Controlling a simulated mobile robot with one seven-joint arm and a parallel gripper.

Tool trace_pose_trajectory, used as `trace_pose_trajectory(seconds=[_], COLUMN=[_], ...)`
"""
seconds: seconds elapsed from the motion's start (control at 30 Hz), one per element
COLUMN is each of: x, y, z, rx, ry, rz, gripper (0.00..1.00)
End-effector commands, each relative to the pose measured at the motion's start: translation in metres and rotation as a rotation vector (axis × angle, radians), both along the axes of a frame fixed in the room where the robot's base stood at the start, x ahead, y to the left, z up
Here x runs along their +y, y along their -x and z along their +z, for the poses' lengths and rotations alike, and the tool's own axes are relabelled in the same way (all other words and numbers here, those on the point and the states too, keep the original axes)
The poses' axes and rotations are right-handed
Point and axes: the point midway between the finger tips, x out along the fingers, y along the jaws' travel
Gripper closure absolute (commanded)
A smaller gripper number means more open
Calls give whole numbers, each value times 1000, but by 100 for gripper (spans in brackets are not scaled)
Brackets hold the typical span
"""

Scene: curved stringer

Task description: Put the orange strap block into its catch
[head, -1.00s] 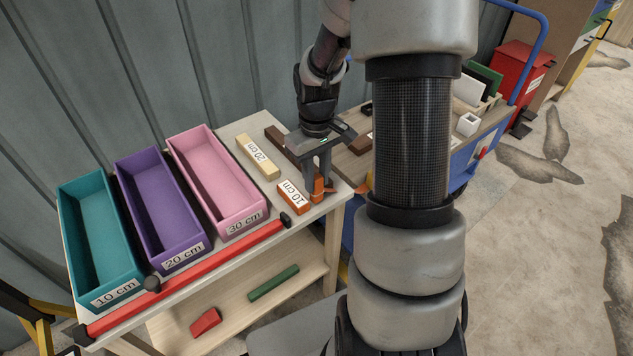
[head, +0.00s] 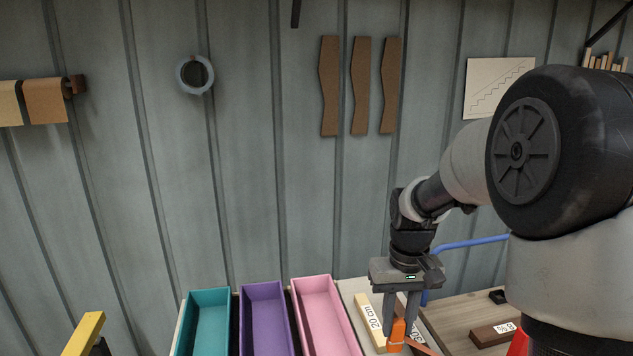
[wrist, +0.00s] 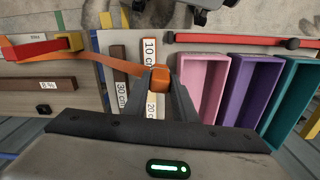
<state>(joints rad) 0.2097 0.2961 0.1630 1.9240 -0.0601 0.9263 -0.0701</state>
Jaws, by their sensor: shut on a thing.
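The orange strap block (head: 397,336) is between the fingertips of my gripper (head: 400,322), which is shut on it. In the wrist view the block (wrist: 157,79) also shows between the two fingers (wrist: 160,82). An orange strap (wrist: 118,63) runs from the block to the left, to a red and yellow piece (wrist: 62,46). I cannot tell for certain whether that piece is the catch. In the head view the lower part of the block and most of the strap are cut off or hidden.
Pink (head: 325,310), purple (head: 263,315) and teal (head: 209,318) bins stand left of the gripper. A pale 20 cm block (head: 370,318) lies close by. A brown labelled block (head: 494,332) lies on the right-hand surface. The corrugated wall (head: 270,180) stands behind.

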Motion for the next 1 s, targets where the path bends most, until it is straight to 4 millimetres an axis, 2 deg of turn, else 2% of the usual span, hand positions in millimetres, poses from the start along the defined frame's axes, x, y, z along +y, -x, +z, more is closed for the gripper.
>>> trace_pose_trajectory(seconds=[0.1, 0.17, 0.47, 0.8, 1.0], x=[27, 35, 30, 30, 31], y=[-5, -6, -1, 11, 16], z=[9, 15, 38, 74, 79], rx=[-2, -1, 3, 3, 1], ry=[0, 0, 2, 1, 0], rz=[-36, -54, -55, -53, -53], gripper=[100, 100, 100, 100, 100])
